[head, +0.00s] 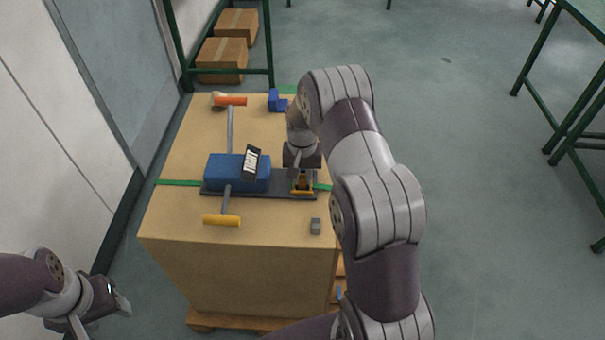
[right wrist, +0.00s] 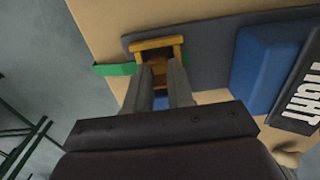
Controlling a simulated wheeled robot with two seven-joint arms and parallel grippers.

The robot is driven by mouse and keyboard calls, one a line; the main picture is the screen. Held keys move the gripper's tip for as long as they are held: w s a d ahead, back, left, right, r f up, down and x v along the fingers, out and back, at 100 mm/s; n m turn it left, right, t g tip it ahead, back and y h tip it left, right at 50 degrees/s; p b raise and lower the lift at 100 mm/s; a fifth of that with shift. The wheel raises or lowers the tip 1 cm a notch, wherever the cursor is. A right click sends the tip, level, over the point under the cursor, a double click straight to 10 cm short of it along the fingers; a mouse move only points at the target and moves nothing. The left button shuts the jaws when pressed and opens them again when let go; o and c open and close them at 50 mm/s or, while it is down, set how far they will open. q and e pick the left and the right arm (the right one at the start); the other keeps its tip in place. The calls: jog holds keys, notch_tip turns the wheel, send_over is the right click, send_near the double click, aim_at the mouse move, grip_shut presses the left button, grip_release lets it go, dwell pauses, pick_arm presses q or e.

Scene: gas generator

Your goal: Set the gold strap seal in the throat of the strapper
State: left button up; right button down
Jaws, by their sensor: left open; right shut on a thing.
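The strapper lies across the carton top, with a blue body (head: 225,170), a dark base plate (head: 250,192) and orange-yellow handles. The base plate also shows in the right wrist view (right wrist: 205,50). At its right end is a gold-yellow frame (right wrist: 157,43), seemingly the throat. My right gripper (right wrist: 166,84) points down there, shut on a small gold piece (right wrist: 158,72), apparently the gold strap seal. It is right at the frame; I cannot tell whether it is seated or touching. My left gripper (head: 102,312) is open and empty, low at the left, away from the carton.
A green strap (head: 178,183) crosses the carton (head: 165,215) under the strapper. Shelf boxes (head: 222,56) stand behind; open floor lies right.

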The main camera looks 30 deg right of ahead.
aim_at(302, 180)
jog(key=c, duration=1)
grip_release()
jog(key=shift+f, duration=0.1)
notch_tip(302, 180, up, 12)
jog(key=s+a+n, duration=0.2)
jog(key=s+a, duration=0.2)
jog(key=s, duration=0.2)
jog(key=s+a+n+t, duration=0.1)
jog(key=s+a+n, duration=0.1)
jog(key=s+a, duration=0.2)
jog(key=s+a+r+n, duration=0.1)
jog(key=s+a, duration=0.3)
jog(key=s, duration=0.5)
jog(key=shift+s+n, duration=0.4)
jog(key=shift+n, duration=0.4)
